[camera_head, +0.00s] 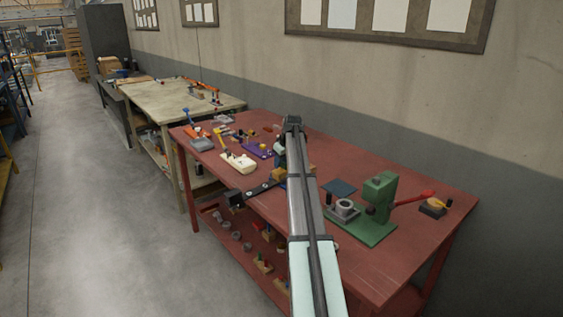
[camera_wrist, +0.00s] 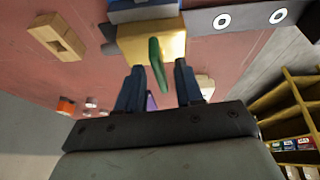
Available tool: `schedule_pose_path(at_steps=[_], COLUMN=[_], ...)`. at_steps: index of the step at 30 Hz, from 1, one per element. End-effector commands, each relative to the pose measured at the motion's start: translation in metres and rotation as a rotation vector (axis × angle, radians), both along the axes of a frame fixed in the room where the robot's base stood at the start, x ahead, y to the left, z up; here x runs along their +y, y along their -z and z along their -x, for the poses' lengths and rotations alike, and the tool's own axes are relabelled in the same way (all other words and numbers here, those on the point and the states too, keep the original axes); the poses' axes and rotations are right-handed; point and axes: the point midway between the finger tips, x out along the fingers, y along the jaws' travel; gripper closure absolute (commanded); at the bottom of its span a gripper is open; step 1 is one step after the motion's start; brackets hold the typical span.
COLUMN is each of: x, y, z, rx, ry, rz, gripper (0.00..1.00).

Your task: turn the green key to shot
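The green key (camera_wrist: 156,62) shows in the wrist view as a slim upright piece in front of a yellow block (camera_wrist: 174,43). My gripper (camera_wrist: 158,72) is open, its two dark fingers spread with one on each side of the key. There is a visible gap on both sides, and I see no finger touching the key. In the head view my arm covers the key, and only part of the yellow block (camera_head: 309,170) shows beside it. The "shot" marking cannot be made out in either view.
A dark bar with white discs (camera_wrist: 240,18) runs beside the block; a dark bar (camera_head: 256,189) also crosses the red table's front edge (camera_head: 268,203). A green press (camera_head: 378,198) stands right of my arm. A cream base (camera_head: 238,161) and several small fixtures stand left.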

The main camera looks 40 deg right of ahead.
Motion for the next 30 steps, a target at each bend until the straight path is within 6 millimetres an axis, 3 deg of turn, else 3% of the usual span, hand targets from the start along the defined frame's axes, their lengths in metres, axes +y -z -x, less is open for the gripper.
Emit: schedule_pose_path(at_steps=[5, 16, 30], x=[0.0, 0.0001, 0.001], y=[-0.0003, -0.0004, 0.0009], z=[-0.0001, 0.0001, 0.0007], rx=[0.0, 0.0, -0.003], ry=[0.0, 0.0, 0.058], rz=[0.0, 0.0, -0.001], gripper=[0.66, 1.0, 1.0])
